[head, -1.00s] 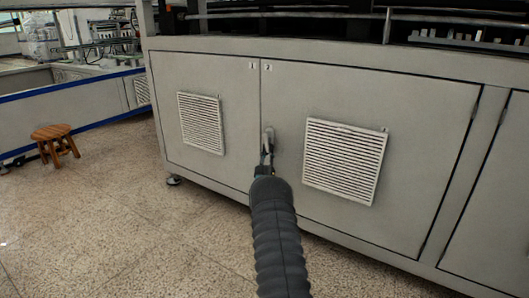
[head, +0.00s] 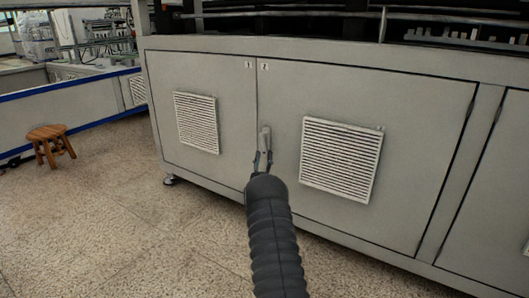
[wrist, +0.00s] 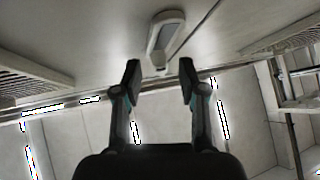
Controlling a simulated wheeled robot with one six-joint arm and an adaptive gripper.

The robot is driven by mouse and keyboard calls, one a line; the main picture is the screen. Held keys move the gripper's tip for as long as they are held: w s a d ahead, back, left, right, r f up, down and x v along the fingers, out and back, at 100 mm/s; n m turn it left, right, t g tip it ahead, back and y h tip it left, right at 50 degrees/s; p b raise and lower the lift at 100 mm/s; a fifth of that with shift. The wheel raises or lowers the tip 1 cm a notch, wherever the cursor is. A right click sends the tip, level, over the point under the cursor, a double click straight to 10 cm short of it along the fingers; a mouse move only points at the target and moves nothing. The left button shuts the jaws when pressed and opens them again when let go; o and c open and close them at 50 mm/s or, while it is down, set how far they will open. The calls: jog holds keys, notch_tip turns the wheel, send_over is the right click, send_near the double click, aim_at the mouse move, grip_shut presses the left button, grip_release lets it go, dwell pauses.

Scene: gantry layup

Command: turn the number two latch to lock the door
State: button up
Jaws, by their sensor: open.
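The number two latch (head: 264,138) is a small grey handle on the right-hand cabinet door (head: 420,150), just right of the seam under the labels 1 and 2. It stands roughly upright. My gripper (head: 263,159) is open just below it, and its fingers partly cover the latch's lower end. In the wrist view the latch (wrist: 163,38) shows as a pale rounded plate with a darker inset, ahead of and between my open fingertips (wrist: 159,70). Nothing is between the fingers there, and I see no clear contact. The door looks flush with the cabinet front.
The left door (head: 170,75) carries a vent grille (head: 197,122), and another grille (head: 341,160) is right of the latch. A wooden stool (head: 50,144) stands on the floor at left. The speckled floor in front of the cabinet is otherwise clear.

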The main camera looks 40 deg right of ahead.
jog(key=v, duration=0.8)
jog(key=shift+s+a+f, duration=0.2)
jog(key=shift+f, duration=0.1)
